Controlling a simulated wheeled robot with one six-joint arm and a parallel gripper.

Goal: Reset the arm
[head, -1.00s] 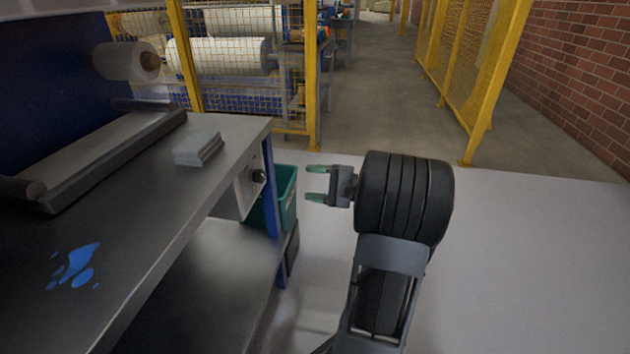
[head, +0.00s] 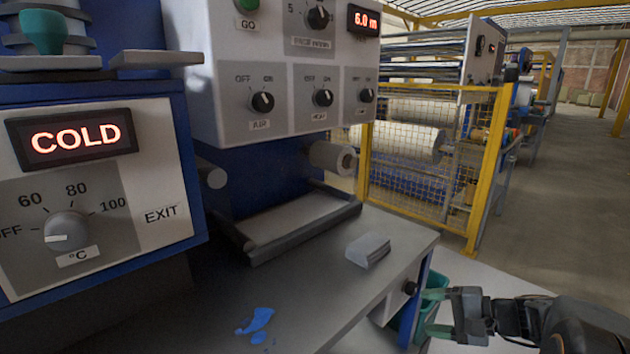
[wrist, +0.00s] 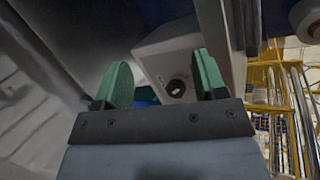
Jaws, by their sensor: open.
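My gripper (head: 436,312) is at the lower right of the head view, with its green-tipped fingers pointing left toward the table's end. It is open and holds nothing. In the wrist view its two green fingers (wrist: 157,82) stand apart, and a pale box with a black knob (wrist: 177,88) shows beyond the gap between them. The same black knob (head: 410,288) shows in the head view under the table's right edge, close to the fingertips and apart from them.
A control panel (head: 290,75) and a heater box reading COLD (head: 100,190) stand at the left. A teal bin (head: 437,283) is behind my gripper. A yellow mesh fence (head: 430,150) stands behind.

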